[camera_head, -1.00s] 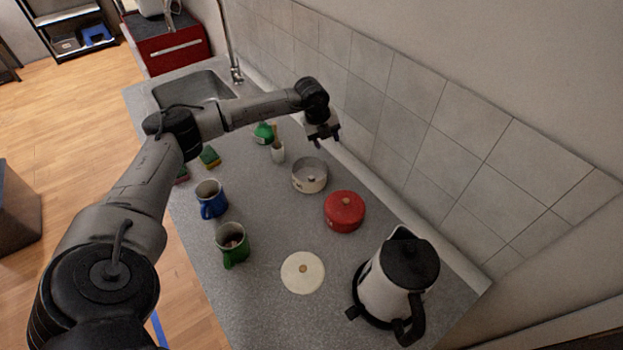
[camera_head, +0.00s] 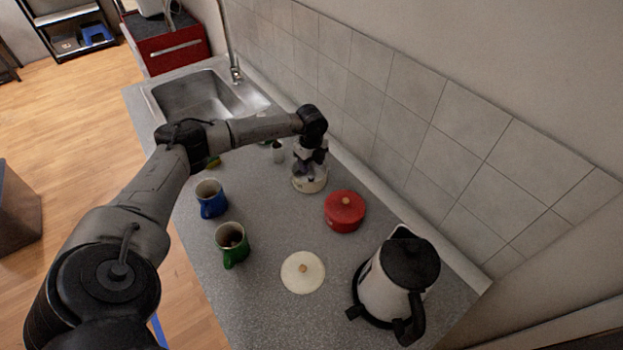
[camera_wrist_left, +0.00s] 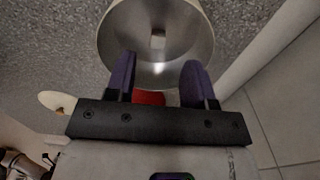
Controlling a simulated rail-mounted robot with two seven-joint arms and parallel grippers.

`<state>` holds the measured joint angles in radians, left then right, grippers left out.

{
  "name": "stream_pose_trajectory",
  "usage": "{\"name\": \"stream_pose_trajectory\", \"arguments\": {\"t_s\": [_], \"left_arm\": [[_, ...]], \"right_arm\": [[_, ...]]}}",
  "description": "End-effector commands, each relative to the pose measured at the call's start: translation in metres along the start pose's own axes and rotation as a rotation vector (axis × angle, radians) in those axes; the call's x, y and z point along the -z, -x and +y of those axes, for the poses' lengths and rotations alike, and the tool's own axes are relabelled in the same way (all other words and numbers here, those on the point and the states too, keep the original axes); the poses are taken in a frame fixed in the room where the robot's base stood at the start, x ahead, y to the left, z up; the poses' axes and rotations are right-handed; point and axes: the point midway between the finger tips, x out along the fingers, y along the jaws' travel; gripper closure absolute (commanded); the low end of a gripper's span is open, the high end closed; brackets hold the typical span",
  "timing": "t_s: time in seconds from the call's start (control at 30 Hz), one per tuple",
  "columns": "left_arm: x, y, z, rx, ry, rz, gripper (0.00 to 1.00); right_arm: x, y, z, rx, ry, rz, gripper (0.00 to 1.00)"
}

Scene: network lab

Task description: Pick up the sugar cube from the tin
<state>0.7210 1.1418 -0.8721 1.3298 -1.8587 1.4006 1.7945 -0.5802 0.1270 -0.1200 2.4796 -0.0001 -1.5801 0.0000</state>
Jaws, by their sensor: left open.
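The open cream tin (camera_head: 310,187) stands on the counter, partly covered from above by my left gripper (camera_head: 310,173). In the left wrist view the tin (camera_wrist_left: 203,40) is a round metal bowl shape with a shiny inside. A small pale sugar cube (camera_wrist_left: 157,41) lies on its floor, near the middle. My left gripper (camera_wrist_left: 160,64) is open and empty, its two dark purple fingers spread over the tin's near side, with the cube beyond and between them. The cube is hidden in the head view. My right gripper is not in view.
A red lidded tin (camera_head: 344,212) stands close beside the cream tin. A cream lid (camera_head: 302,274) lies flat nearer me, by the kettle (camera_head: 385,285). Blue (camera_head: 211,199) and green (camera_head: 232,246) mugs stand left. A small white cup (camera_head: 278,153) is behind; the tiled wall (camera_head: 400,130) borders the counter.

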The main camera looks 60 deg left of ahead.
Motion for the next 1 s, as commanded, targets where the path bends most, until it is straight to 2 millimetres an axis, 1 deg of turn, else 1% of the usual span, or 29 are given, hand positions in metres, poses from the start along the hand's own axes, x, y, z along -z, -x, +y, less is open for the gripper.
{"name": "stream_pose_trajectory", "arguments": {"t_s": [0.27, 0.37, 0.53, 0.63, 0.87, 1.0], "left_arm": [[0.000, -0.010, 0.001, 0.000, -0.001, 0.000, 0.51], [0.001, -0.020, 0.002, -0.002, -0.001, 0.001, 0.51], [0.001, -0.044, 0.003, -0.002, 0.000, 0.000, 0.51], [0.001, -0.053, 0.003, -0.001, 0.000, 0.000, 0.51], [0.000, -0.056, 0.002, 0.001, 0.000, 0.000, 0.51], [0.000, -0.056, 0.002, 0.001, 0.000, 0.000, 0.63]], "right_arm": [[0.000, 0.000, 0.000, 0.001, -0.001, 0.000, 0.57], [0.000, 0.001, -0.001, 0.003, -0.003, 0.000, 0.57], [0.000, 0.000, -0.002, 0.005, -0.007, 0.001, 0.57], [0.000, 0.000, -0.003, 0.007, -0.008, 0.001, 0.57], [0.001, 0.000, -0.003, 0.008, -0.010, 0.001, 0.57], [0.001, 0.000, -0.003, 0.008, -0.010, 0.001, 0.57]]}}
